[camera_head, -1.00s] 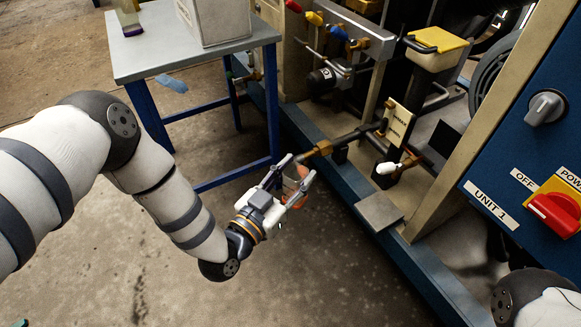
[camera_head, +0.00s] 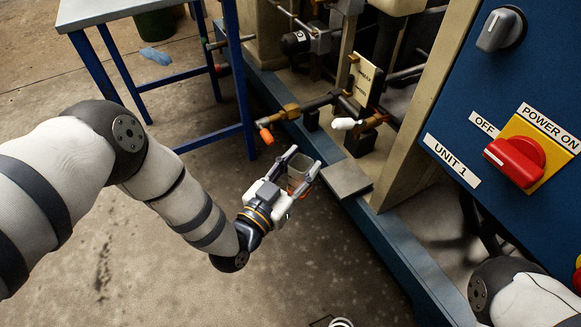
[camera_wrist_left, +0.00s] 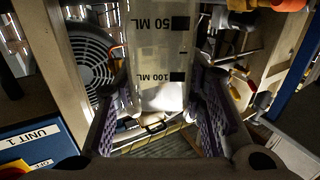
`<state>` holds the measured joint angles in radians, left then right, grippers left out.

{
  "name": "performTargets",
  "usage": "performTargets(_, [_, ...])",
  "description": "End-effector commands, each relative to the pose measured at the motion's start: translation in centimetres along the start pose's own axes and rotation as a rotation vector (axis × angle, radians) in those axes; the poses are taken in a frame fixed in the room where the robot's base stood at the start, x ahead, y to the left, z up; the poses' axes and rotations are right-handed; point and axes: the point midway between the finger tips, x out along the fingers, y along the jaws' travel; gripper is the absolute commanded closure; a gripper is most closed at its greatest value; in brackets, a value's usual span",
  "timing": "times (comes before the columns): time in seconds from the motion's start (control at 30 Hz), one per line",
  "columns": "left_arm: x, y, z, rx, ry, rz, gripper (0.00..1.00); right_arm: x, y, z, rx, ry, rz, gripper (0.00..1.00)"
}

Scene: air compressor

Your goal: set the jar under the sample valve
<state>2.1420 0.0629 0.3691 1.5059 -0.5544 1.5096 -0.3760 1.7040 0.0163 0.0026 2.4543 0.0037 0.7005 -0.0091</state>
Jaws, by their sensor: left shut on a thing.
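The clear jar (camera_head: 300,176) is between the fingers of my left gripper (camera_head: 302,165), which is shut on it. It looks orange near its bottom. In the left wrist view the jar (camera_wrist_left: 160,60) shows 50 ML and 100 ML marks, with the purple finger pads (camera_wrist_left: 160,110) on either side. The likely sample valve is the brass fitting (camera_head: 287,112) with an orange tip (camera_head: 266,135), up and left of the jar. The jar appears apart from it, in front of the grey plate (camera_head: 347,178). My right gripper is out of view.
A white-handled brass valve (camera_head: 347,124) sits above the plate. The blue base rail (camera_head: 390,235) runs along the machine. A blue-legged table (camera_head: 85,12) stands at upper left. The blue control panel (camera_head: 450,120) is at right. Concrete floor at lower left is clear.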

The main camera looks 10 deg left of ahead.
Motion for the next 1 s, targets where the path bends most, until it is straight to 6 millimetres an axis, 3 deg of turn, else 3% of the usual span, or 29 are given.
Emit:
performTargets(0.03, [0.6,0.4,1.1,-0.003,-0.003,0.001,0.96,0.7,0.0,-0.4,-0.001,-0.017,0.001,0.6])
performTargets(0.23, [3.1,1.8,2.2,-0.002,-0.002,0.0,0.96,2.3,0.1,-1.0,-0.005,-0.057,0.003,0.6])
performTargets(0.7, [9.5,5.5,1.8,0.0,0.001,0.001,0.96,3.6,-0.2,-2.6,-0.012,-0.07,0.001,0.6])
performTargets(1.0, [11.6,6.7,1.6,0.0,0.0,0.0,0.96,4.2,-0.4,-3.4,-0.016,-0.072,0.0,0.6])
